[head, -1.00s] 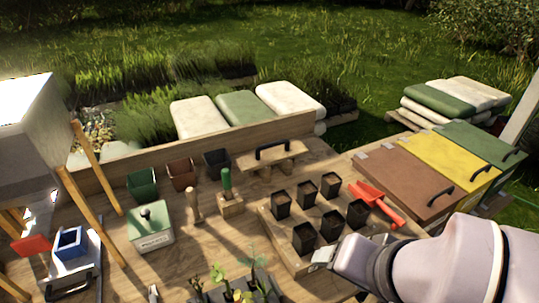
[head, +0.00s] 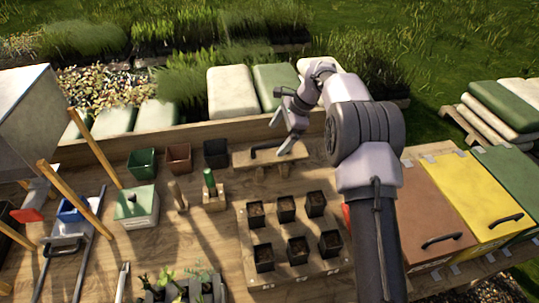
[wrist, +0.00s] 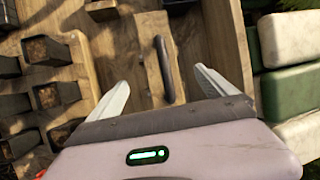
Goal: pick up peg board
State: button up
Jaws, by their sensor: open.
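The peg board (head: 240,158) is a small wooden board with a dark bar handle (head: 270,153) on top. It stands on the bench near the back plank, on short pegs partly visible under it. My gripper (head: 281,122) is open and empty above it, near the handle. In the wrist view the peg board (wrist: 150,66) is ahead, and its handle (wrist: 165,68) lies between the two spread fingers of my gripper (wrist: 162,80). No contact shows, and the exact height gap is hard to judge.
Several soil-filled black pots (head: 264,257) stand on a wooden tray (head: 245,225) in front. A green-handled tool in a block (head: 213,197) and empty pots (head: 216,153) are to the left. The back plank (head: 190,132) runs close behind. Lidded boxes (head: 437,215) are at right.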

aim_at(268, 156)
jog(key=b+x, duration=0.2)
jog(key=x, duration=0.8)
jog(key=shift+w+d+f, duration=0.1)
jog(key=shift+d+f, duration=0.05)
jog(key=shift+f, duration=0.1)
jog(key=shift+d+r, duration=0.1)
jog(key=shift+c, duration=1)
jog(key=shift+r, duration=0.1)
jog(key=c, duration=1.6)
